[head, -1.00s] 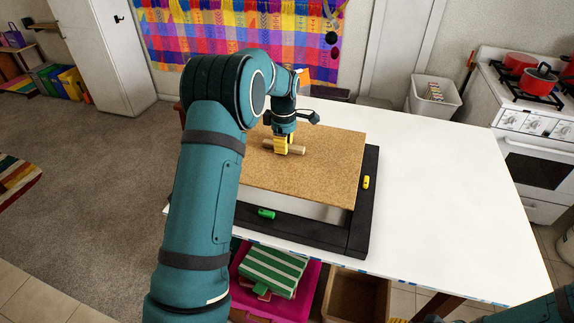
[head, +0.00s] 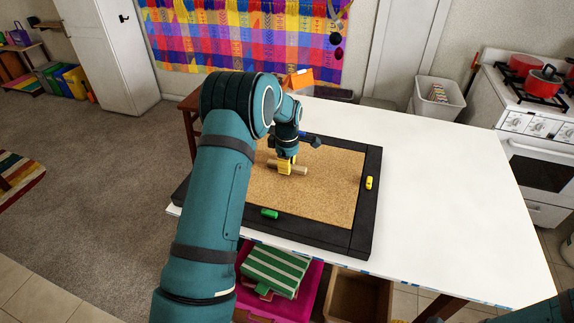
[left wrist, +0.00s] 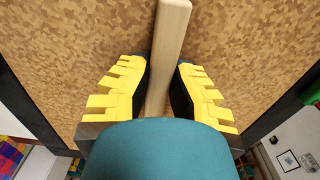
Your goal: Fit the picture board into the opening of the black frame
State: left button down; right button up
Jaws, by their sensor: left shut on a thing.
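The picture board (head: 325,200) is a flat cork-brown panel with a light wooden bar handle (head: 299,170). The black frame (head: 365,215) lies flat on the white table. The board shows inside the frame's opening, with frame bars visible along its right, near and far sides. It looks level with the frame. My arm hides the left side. My left gripper (head: 287,163), with yellow fingers, is shut on the handle. In the left wrist view the handle (left wrist: 167,50) runs between the fingers, over the cork surface (left wrist: 90,40). My right gripper is out of view.
A yellow piece (head: 369,183) sits on the frame's right bar and a green piece (head: 269,213) on its near bar. The white table (head: 450,190) is clear to the right. An orange object (head: 298,79) stands behind the frame. Bins stand below the near edge.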

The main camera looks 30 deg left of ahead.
pick_arm(q)
jog(key=c, duration=1.1)
grip_release()
jog(key=shift+f, duration=0.15)
jog(key=shift+o, duration=0.2)
notch_tip(320, 180, up, 12)
jog(key=shift+r, duration=0.2)
jog(key=shift+s+f, duration=0.1)
